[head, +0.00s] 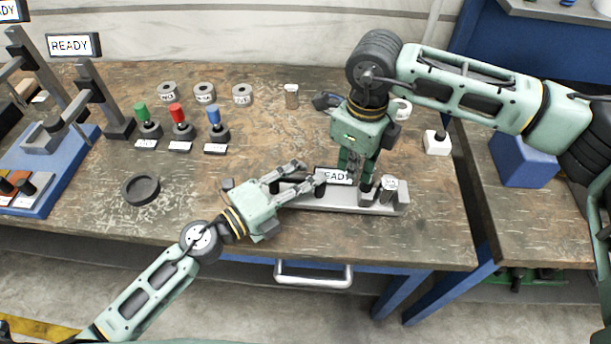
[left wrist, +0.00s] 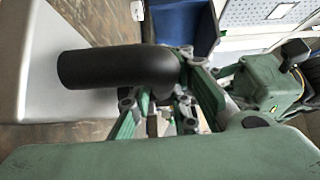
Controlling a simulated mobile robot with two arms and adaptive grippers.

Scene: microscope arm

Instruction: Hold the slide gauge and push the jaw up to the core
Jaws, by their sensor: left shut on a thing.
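The slide gauge (head: 335,203) is a long grey base near the front of the bench, with a READY display (head: 333,176) and a black handle at its left end. My left gripper (head: 303,178) is shut on that black handle, which shows as a thick dark bar in the left wrist view (left wrist: 110,68). A small labelled metal cylinder, seemingly the core (head: 390,188), stands at the gauge's right end. My right gripper (head: 358,182) points down over the gauge, left of the cylinder. Its fingertips and the sliding jaw are partly hidden, so contact is unclear.
Green, red and blue knobs (head: 177,116) stand at the left, with several metal cylinders (head: 204,92) behind. A black ring dish (head: 141,189) lies left of my left gripper. A white box (head: 437,142) and blue bin (head: 523,160) are at the right.

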